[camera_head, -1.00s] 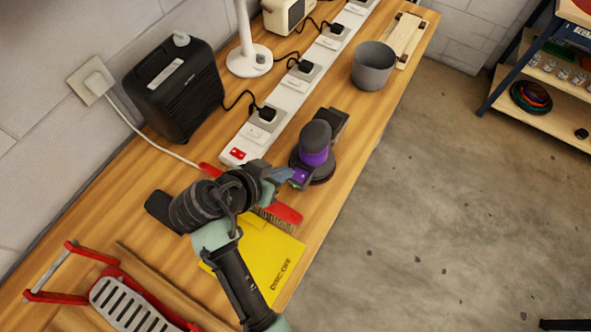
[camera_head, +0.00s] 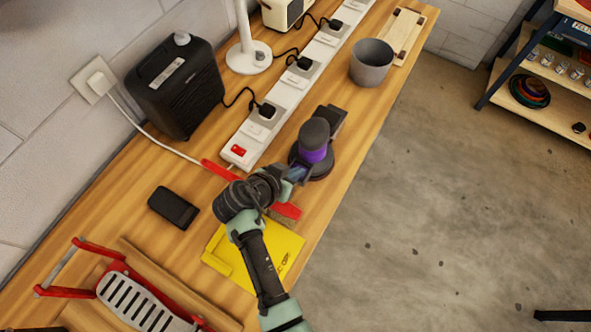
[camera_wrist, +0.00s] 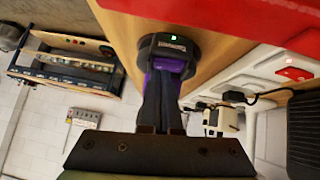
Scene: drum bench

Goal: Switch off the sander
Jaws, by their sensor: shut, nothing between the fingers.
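The sander (camera_head: 314,140), with a black top, purple body and round dark base, stands on the bench beside the power strip (camera_head: 262,142). In the wrist view the sander (camera_wrist: 170,45) shows a small lit green light on its dark end. My gripper (camera_head: 297,175) is shut and empty, at the near side of the sander. In the wrist view its fingers (camera_wrist: 163,82) point at the sander's purple part and overlap it; I cannot tell whether they touch. Part of the sander's near side is hidden by my gripper in the head view.
A red brush (camera_head: 287,210) and yellow card (camera_head: 281,243) lie under my arm. A dark flat object (camera_head: 173,207) lies to the left. A black heater-like box (camera_head: 177,88) stands by the wall, and a grey cup (camera_head: 371,64) farther back. The strip has a red switch (camera_head: 238,150).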

